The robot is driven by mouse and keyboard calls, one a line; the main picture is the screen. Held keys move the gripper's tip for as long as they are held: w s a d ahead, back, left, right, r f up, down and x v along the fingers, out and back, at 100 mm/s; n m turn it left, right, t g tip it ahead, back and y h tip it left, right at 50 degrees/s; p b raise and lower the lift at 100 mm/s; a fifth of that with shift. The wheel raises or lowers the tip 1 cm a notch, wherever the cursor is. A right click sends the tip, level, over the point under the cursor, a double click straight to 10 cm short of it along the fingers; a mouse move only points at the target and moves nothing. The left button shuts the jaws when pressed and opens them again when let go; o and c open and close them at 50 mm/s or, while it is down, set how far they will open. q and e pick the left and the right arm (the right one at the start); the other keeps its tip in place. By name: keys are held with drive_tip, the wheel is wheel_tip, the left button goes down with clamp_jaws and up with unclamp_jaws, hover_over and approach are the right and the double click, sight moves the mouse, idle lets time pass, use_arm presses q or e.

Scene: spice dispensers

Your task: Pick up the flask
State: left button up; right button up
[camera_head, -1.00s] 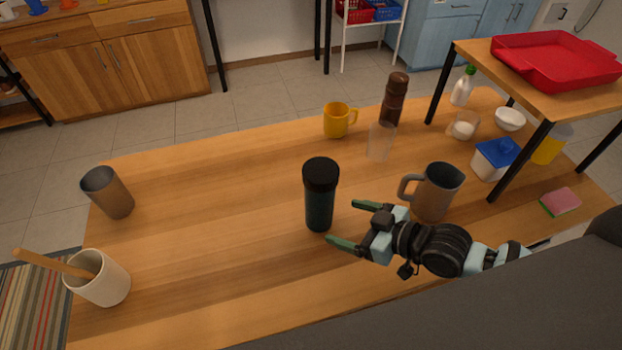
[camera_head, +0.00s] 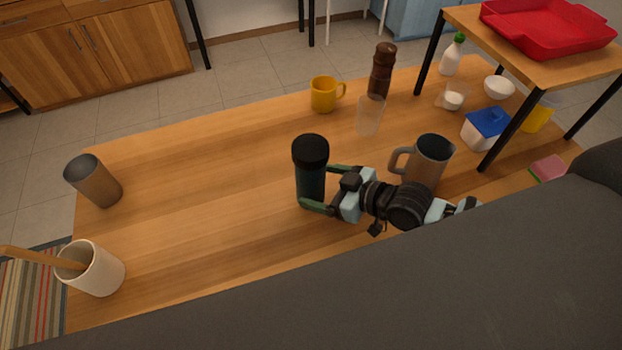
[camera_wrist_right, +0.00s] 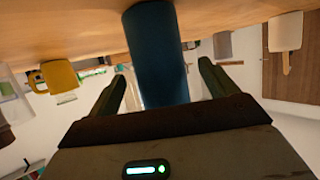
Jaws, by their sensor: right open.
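The flask (camera_head: 311,172) is dark teal with a black lid and stands upright on the wooden table. My right gripper (camera_head: 318,188) is open, with one finger on the far side of the flask and one on the near side. In the right wrist view the flask (camera_wrist_right: 157,55) rises between the two fingers of the right gripper (camera_wrist_right: 160,88), with a visible gap at each side. The flask's lid is outside the right wrist view. My left gripper is not in view.
A grey mug (camera_head: 428,162) stands close behind my right gripper. A clear glass (camera_head: 370,115), a yellow mug (camera_head: 323,95) and a brown pepper mill (camera_head: 381,72) stand farther back. A grey cup (camera_head: 94,181) and a white utensil holder (camera_head: 97,270) are at left.

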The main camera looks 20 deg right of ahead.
sight(312, 175)
drive_tip(key=x, duration=0.3)
drive_tip(key=shift+w+a+f, duration=0.1)
drive_tip(key=shift+w+a, duration=0.1)
drive_tip(key=shift+w, duration=0.1)
drive_tip(key=c, duration=1.2)
drive_tip(key=shift+c, duration=0.2)
drive_tip(key=shift+r, duration=0.6)
drive_tip(key=shift+s+d+r, duration=0.1)
drive_tip(key=shift+s+r, duration=0.05)
drive_tip(key=shift+r, duration=0.45)
drive_tip(key=shift+s+r, duration=0.15)
drive_tip(key=shift+r, duration=0.5)
drive_tip(key=s+d, duration=0.2)
drive_tip(key=s, duration=0.5)
drive_tip(key=s+d+r, duration=0.1)
drive_tip(key=s+d, duration=0.2)
drive_tip(key=s, duration=0.4)
drive_tip(key=shift+s+d+r, duration=0.15)
drive_tip(key=shift+s+r, duration=0.05)
drive_tip(key=shift+s, duration=0.05)
drive_tip(key=shift+w, duration=0.1)
